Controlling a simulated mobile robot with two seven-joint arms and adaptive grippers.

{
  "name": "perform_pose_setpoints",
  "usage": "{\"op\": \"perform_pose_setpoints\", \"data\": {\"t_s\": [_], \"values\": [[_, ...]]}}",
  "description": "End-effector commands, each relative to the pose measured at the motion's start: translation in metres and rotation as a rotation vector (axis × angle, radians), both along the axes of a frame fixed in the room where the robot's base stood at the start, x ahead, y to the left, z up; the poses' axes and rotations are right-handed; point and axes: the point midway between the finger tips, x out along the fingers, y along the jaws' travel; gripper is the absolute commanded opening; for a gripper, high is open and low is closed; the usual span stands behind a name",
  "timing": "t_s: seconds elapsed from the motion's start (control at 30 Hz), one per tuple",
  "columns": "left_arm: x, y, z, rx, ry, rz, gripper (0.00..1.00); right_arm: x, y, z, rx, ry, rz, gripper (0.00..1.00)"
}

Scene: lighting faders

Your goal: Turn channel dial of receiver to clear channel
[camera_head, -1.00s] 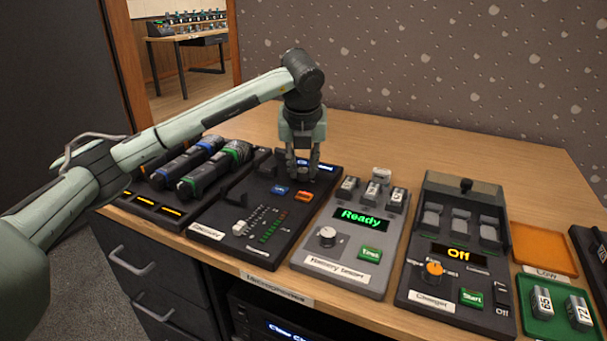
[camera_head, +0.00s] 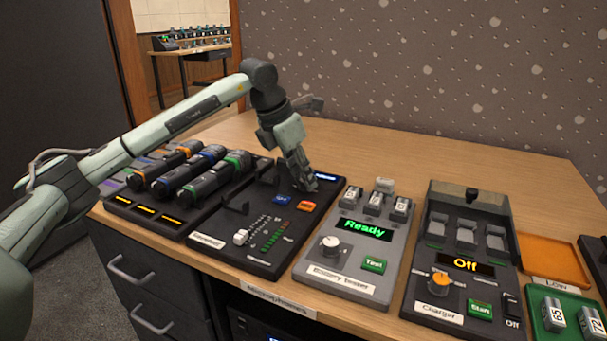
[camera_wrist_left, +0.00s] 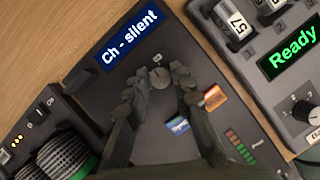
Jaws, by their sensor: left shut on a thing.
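The receiver (camera_head: 258,256) is a black panel left of centre in the head view. Its blue display (camera_wrist_left: 130,40) reads "Ch - silent" in the left wrist view. The small grey channel dial (camera_wrist_left: 159,77) sits below that display. My left gripper (camera_wrist_left: 160,80) is shut on the dial, one finger on each side. In the head view my left gripper (camera_head: 306,186) is at the receiver's far right part, slanting down, and it hides the dial. The right gripper is not in view.
Several microphones (camera_head: 205,172) lie left of the receiver. A grey battery tester (camera_head: 318,262) reading "Ready" and a charger (camera_head: 455,238) reading "Off" stand to the right. Blue (camera_head: 282,199) and orange (camera_head: 307,206) buttons lie close by the gripper. The table behind is clear.

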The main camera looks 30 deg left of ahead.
Motion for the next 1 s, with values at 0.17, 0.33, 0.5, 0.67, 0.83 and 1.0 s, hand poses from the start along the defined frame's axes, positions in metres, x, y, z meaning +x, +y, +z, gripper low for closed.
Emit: {"op": "perform_pose_setpoints", "data": {"t_s": [0.17, 0.33, 0.5, 0.67, 0.83, 1.0], "values": [[0.000, 0.001, 0.002, -0.001, 0.003, -0.146, 0.00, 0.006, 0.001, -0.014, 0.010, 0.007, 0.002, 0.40], [0.001, 0.002, 0.002, 0.000, 0.001, -0.261, 0.00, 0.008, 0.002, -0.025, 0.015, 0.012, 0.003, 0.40], [0.001, 0.002, 0.001, 0.000, 0.002, -0.342, 0.00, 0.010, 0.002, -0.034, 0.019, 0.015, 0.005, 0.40], [0.001, 0.003, 0.000, 0.003, 0.001, -0.387, 0.00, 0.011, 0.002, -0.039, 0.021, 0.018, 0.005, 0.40], [0.001, 0.003, 0.000, 0.002, 0.001, -0.408, 0.00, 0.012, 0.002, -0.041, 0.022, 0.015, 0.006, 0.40], [0.001, 0.003, 0.000, 0.002, 0.002, -0.410, 0.00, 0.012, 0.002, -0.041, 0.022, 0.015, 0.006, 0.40]]}}
